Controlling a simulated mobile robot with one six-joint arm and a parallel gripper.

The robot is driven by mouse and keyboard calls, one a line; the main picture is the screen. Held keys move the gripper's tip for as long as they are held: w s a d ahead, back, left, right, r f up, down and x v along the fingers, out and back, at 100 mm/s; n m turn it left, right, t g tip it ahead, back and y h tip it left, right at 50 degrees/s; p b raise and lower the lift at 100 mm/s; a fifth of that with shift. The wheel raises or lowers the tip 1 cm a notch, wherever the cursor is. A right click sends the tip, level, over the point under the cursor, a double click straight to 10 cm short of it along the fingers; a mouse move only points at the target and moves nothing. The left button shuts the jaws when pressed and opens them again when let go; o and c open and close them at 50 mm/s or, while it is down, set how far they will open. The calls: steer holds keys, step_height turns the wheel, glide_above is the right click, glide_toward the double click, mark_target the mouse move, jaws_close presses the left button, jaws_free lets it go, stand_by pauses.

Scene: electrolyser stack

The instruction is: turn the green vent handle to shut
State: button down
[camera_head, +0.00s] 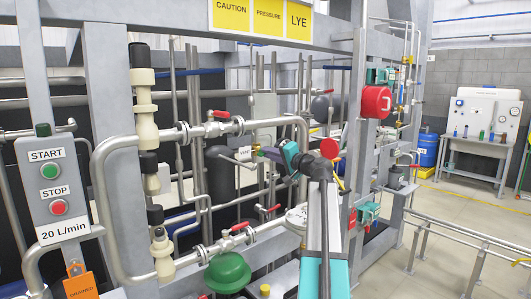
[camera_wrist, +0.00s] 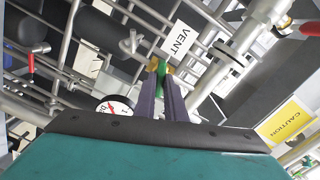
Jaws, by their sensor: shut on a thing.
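The green vent handle (camera_wrist: 162,68) shows in the wrist view between my two fingertips, in front of a brass-coloured valve body. My gripper (camera_wrist: 161,77) is shut on it, and the fingers hide part of it. A white VENT label (camera_wrist: 181,41) is just beyond, to the right of the handle. In the head view, my gripper (camera_head: 266,153) reaches left into the pipework, next to the small VENT label (camera_head: 244,153). The handle is too small there to read its angle.
Pipes with red-handled valves (camera_head: 221,114) run above and below my gripper. A round gauge (camera_wrist: 115,107) is close at lower left in the wrist view. A START/STOP panel (camera_head: 51,185) is far left.

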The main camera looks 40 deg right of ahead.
steer(key=shift+m+p, duration=2.05)
steer(key=shift+m, duration=0.15)
steer(key=c, duration=1.7)
jaws_free()
steer(key=shift+s, duration=0.1)
steer(key=shift+s+a+b, duration=0.15)
steer(key=shift+s+b, duration=0.2)
steer(key=shift+s, duration=1.4)
steer(key=shift+s+a+b, duration=0.1)
steer(key=shift+s+b, duration=0.2)
steer(key=shift+s, duration=1.4)
steer(key=shift+s, duration=0.1)
